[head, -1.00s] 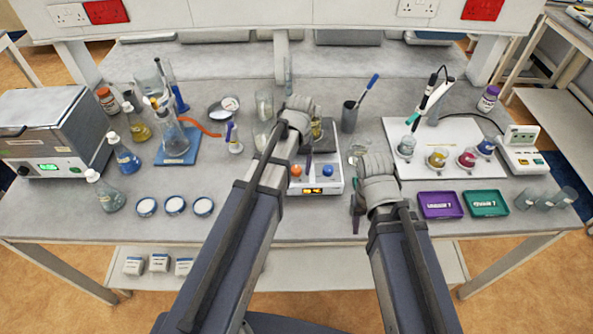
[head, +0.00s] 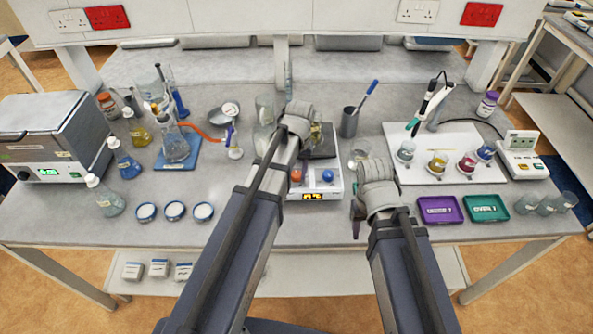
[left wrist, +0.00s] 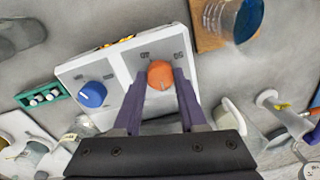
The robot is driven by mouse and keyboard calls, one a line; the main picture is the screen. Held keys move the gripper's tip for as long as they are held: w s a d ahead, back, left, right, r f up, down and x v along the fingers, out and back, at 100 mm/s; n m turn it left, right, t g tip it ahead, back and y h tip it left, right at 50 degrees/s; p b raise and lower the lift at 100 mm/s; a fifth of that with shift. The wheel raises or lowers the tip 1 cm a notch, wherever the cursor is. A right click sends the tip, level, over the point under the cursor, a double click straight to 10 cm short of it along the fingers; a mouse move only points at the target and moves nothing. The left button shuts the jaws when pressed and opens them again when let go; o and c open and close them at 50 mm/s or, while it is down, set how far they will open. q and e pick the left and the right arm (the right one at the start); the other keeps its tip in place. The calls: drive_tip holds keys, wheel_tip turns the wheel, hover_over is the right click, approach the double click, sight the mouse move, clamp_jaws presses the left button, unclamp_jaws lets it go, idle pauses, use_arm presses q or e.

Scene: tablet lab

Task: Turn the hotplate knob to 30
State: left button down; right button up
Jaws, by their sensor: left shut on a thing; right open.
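The hotplate (head: 320,190) is a white box with a dark top plate and a lit orange display, in the middle of the bench. An orange knob (head: 296,176) and a blue knob (head: 328,175) sit on its front. In the left wrist view, my left gripper (left wrist: 161,82) has its purple fingers on either side of the orange knob (left wrist: 160,74), shut on it. The knob has a pale pointer line; the marks around it are too small to read. The blue knob (left wrist: 91,94) is free. My right gripper (head: 357,218) is open and empty, right of the hotplate.
A dark pen cup (head: 349,122) stands behind the right gripper. A purple tray (head: 440,210) and a green tray (head: 485,208) lie to the right. Several white-topped dishes (head: 174,211) and glass flasks stand to the left. The bench front below the hotplate is clear.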

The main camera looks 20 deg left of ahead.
use_arm(q)
drive_tip(key=shift+m, duration=0.4)
drive_tip(key=m, duration=0.7)
drive_tip(key=shift+m, duration=0.3)
drive_tip(key=m, duration=0.3)
drive_tip(key=shift+m, duration=2.1)
drive_tip(key=shift+c, duration=2.3)
unclamp_jaws()
